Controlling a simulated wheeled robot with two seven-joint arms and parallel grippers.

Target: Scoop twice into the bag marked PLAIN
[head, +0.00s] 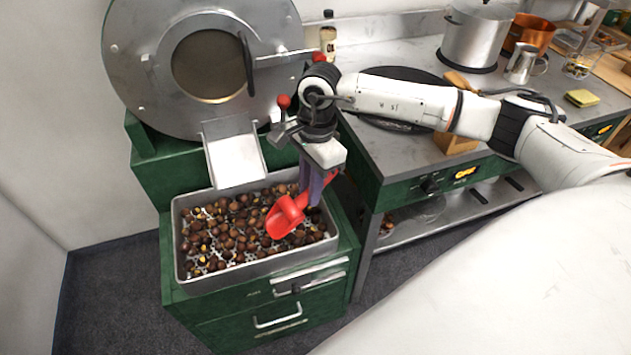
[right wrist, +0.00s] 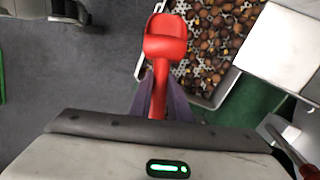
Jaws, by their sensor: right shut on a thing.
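A red scoop (head: 285,216) is held by my right gripper (head: 315,186) over the right part of a metal tray of chestnuts. My right gripper is shut on the scoop's handle. In the right wrist view the scoop (right wrist: 166,48) points away from the purple-grey fingers (right wrist: 158,98), and its bowl looks empty. Brown chestnuts (head: 228,232) cover the tray's perforated floor (right wrist: 205,50). I cannot tell whether the scoop touches the chestnuts. No bag marked PLAIN shows in either view. My left gripper is not in view.
The grey tray (head: 262,268) sits on a green drawer cabinet (head: 225,306). A round metal roaster (head: 135,70) with a chute (head: 234,158) stands behind it. A counter at right carries a steel pot (head: 476,38), a copper pot (head: 528,35) and a yellow sponge (head: 581,98).

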